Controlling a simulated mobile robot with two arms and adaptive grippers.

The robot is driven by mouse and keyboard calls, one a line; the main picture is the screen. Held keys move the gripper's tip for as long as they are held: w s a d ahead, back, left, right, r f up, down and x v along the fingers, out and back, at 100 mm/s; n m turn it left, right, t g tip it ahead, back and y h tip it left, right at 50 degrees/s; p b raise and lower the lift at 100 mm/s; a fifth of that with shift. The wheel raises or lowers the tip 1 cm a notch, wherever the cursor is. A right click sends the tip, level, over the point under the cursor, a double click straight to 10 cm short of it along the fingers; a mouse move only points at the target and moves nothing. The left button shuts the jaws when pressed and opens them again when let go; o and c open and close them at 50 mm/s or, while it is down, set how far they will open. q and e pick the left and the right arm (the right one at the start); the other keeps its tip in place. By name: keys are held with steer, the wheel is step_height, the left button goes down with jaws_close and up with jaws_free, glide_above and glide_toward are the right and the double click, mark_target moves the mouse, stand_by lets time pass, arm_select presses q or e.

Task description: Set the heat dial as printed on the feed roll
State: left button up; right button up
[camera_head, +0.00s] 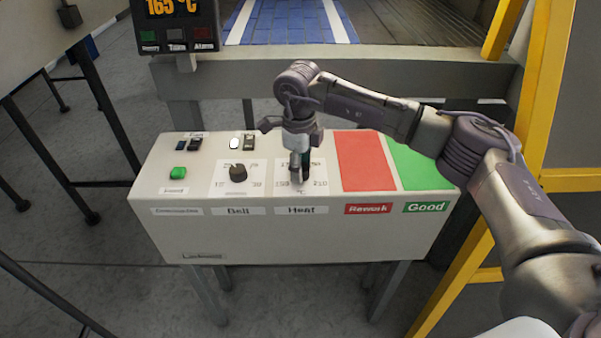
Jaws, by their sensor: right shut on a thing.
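The heat dial sits on its white scale plate (321,180) above the label "Heat" on the control box (240,240). Parts of printed numbers show around it, with 150 and 210 at the bottom. My right gripper (299,174) points straight down and is shut on the heat dial, which it mostly hides, so I cannot tell the dial's setting. A display (175,15) at the top left reads 165 °C in orange. The feed roll is not in view. My left gripper is not in view.
The black Ball or Bell dial (238,173) stands just left of the heat dial. A green button (179,173) and small switches lie further left. Red Rework (366,160) and green Good (420,165) pads lie to the right. A yellow frame (545,90) rises at the right.

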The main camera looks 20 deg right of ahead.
steer(key=n+b, duration=0.2)
steer(key=n, duration=0.1)
steer(key=shift+f+n, duration=0.1)
steer(key=shift+n, duration=0.2)
steer(key=shift+n+b, duration=0.75)
steer(key=shift+n, duration=0.95)
steer(key=o, duration=1.1)
steer(key=shift+o, duration=0.2)
steer(key=shift+r, duration=0.2)
step_height(320, 180, up, 12)
steer(key=shift+s, duration=0.35)
